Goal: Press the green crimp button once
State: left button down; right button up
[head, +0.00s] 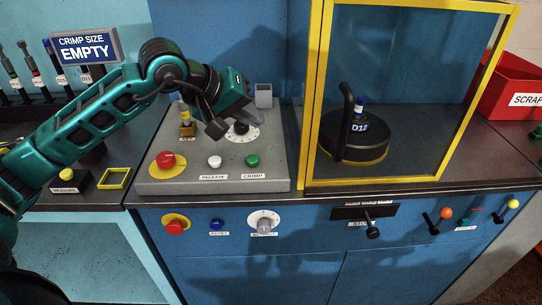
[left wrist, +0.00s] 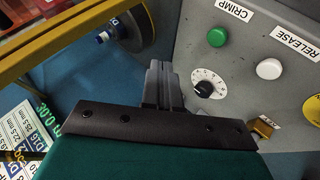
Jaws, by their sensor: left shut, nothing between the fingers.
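The green crimp button (head: 253,160) sits on the sloped grey control panel (head: 190,182), above the CRIMP label. It also shows in the left wrist view (left wrist: 217,38), uncovered. My left gripper (head: 257,117) is shut and empty, above the panel near the black dial (head: 238,130). In the left wrist view the closed fingers (left wrist: 160,78) are to the left of the dial and below and left of the green button, apart from it. My right gripper is not in view.
A white release button (head: 214,161) and a red button (head: 166,160) sit left of the green one. A yellow-framed guard (head: 306,100) encloses a black round die holder (head: 354,140) on the right. A red scrap bin (head: 510,88) stands farther right.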

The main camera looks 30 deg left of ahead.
pick_arm(q)
jog(key=shift+w+a+r+m+y, duration=0.2)
jog(key=shift+a+r+y, duration=0.1)
jog(key=shift+a, duration=0.15)
jog(key=shift+w+a+r+m+y, duration=0.2)
jog(key=shift+a+r+y, duration=0.1)
jog(key=shift+a, duration=0.15)
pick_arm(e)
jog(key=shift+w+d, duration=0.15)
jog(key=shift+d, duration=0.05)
pick_arm(q)
jog(key=shift+s+f, duration=0.1)
jog(key=b, duration=0.6)
send_over(249, 160)
notch_tip(249, 160, down, 8)
jog(key=shift+r, duration=0.1)
jog(key=shift+f, duration=0.3)
jog(key=shift+f+b, duration=0.15)
jog(key=shift+b, duration=0.25)
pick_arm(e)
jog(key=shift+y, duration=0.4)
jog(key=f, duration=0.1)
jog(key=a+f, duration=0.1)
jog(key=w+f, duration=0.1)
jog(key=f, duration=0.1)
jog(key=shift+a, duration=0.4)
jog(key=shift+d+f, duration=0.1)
